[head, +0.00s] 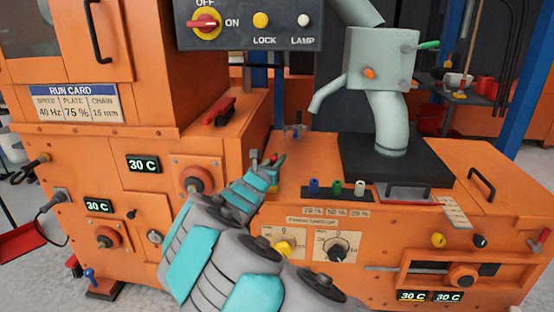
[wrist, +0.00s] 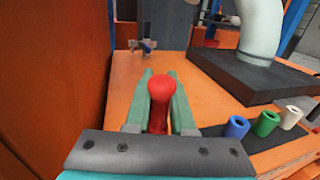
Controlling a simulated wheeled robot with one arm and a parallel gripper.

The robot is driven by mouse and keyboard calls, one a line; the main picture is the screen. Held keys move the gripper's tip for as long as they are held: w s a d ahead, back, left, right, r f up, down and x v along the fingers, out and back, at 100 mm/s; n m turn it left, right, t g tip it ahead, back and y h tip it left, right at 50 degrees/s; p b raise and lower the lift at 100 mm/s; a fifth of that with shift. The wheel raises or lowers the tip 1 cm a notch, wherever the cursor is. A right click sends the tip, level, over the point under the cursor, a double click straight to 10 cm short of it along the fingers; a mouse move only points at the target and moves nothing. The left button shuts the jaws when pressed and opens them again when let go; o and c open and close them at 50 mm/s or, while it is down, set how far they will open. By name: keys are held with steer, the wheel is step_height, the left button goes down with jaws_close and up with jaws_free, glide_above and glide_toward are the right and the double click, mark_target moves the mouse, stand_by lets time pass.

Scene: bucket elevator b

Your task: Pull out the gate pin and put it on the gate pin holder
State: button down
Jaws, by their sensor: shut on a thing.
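My gripper (head: 269,160) is over the orange machine top, left of the dark base plate. In the wrist view its two green fingers (wrist: 161,95) are shut on a red pin with a round knob (wrist: 176,92), which looks like the gate pin. Only a small red bit of it shows in the head view. The pin's lower end is hidden by the fingers and the wrist bar. A small grey bracket (head: 297,131) stands beyond the gripper at the back edge; it also shows in the wrist view (wrist: 144,47). I cannot tell which part is the gate pin holder.
Blue (head: 314,186), green (head: 337,188) and white (head: 360,188) cylinders stand on a dark strip to the right. A pale green spout (head: 388,125) rises from a black base plate (head: 432,168). A tall orange cabinet (head: 120,70) is at left.

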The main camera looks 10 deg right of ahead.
steer(key=shift+f+b, duration=0.35)
steer(key=shift+f, duration=0.35)
steer(key=c, duration=0.7)
jaws_free()
steer(key=v, duration=0.6)
steer(key=shift+a+r, duration=0.1)
steer(key=shift+v, duration=0.85)
steer(key=shift+s, duration=0.1)
